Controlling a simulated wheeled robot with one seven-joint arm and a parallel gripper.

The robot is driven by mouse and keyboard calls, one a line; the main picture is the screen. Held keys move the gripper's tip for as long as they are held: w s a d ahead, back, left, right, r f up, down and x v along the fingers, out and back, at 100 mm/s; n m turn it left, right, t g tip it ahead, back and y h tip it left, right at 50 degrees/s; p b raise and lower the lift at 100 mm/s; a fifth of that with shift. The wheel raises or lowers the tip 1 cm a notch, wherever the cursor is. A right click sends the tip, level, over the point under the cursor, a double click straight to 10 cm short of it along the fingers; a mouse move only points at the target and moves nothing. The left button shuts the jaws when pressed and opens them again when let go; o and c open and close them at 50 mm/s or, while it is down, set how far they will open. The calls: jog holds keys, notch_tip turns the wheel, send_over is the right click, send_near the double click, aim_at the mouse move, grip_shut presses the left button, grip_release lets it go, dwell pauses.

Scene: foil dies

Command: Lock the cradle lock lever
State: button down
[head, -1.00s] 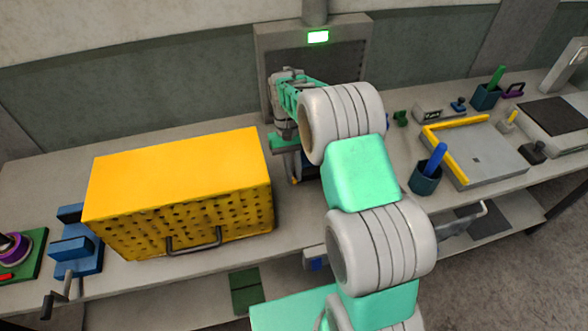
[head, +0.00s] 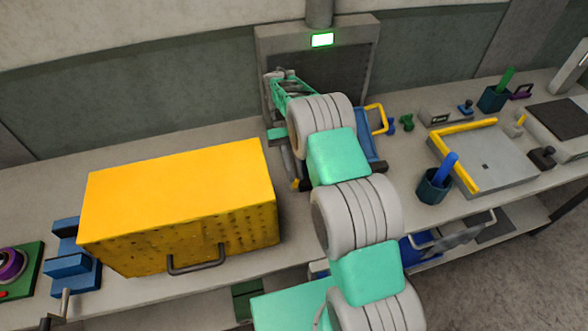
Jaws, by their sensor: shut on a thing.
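The cradle itself is mostly hidden behind my arm, so I cannot tell the lever's position.
The yellow box (head: 175,190) stands close to the left. The grey cabinet (head: 350,65) is behind. A blue piece with a yellow handle (head: 378,110) is just right of my arm. A dark cup with a blue stick (head: 436,185) and a grey tray (head: 485,160) are further right.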

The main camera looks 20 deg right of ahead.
jog(key=c, duration=1.4)
grip_release()
jog(key=shift+r, duration=0.4)
jog(key=r+p, duration=0.1)
jog(key=r, duration=0.1)
jog(key=s+r+p, duration=0.1)
jog(key=r+p, duration=0.3)
jog(key=shift+s, duration=0.4)
jog(key=s+r, duration=0.6)
jog(key=s, duration=0.6)
jog(key=shift+b, duration=0.45)
jog(key=shift+s+r, duration=0.1)
